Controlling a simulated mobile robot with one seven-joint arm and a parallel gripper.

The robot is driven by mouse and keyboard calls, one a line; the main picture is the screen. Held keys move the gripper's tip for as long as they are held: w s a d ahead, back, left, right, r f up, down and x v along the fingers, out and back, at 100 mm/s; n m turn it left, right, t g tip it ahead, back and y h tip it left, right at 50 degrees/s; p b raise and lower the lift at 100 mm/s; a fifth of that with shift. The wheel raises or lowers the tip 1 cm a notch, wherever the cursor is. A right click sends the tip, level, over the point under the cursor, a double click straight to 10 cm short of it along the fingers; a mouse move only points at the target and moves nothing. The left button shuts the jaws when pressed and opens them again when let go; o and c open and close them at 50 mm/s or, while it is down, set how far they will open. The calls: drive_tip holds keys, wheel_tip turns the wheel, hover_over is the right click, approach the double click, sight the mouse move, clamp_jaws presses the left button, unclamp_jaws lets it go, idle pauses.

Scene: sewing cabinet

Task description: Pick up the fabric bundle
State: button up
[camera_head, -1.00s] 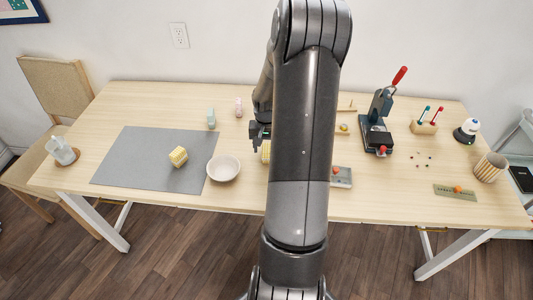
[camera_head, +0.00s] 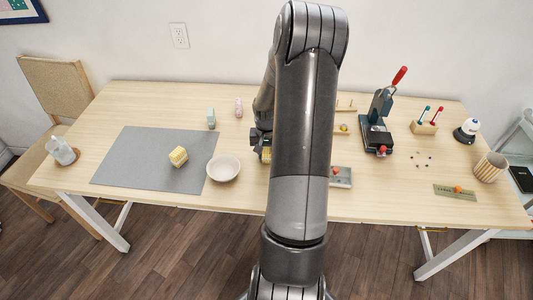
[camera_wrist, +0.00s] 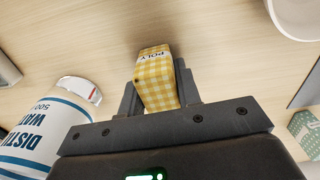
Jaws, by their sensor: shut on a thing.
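A yellow-and-white checked fabric bundle (camera_wrist: 156,82) with a "POLY" label sits between the two dark fingers of my gripper (camera_wrist: 158,90) in the wrist view. The fingers are shut on its sides. In the head view, my gripper (camera_head: 260,143) is just right of the white bowl, partly behind my arm. Only a sliver of yellow shows below it there. I cannot tell whether the bundle touches the table. Another yellow block (camera_head: 178,156) lies on the grey mat.
The grey mat (camera_head: 130,165) and white bowl (camera_head: 223,168) are left of my gripper. A white bottle labelled "DISTIL" (camera_wrist: 45,135) is close by in the wrist view. A press with a red handle (camera_head: 378,125) stands to the right. Small bottles (camera_head: 211,118) stand behind.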

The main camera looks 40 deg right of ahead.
drive_tip(key=shift+c, duration=0.9)
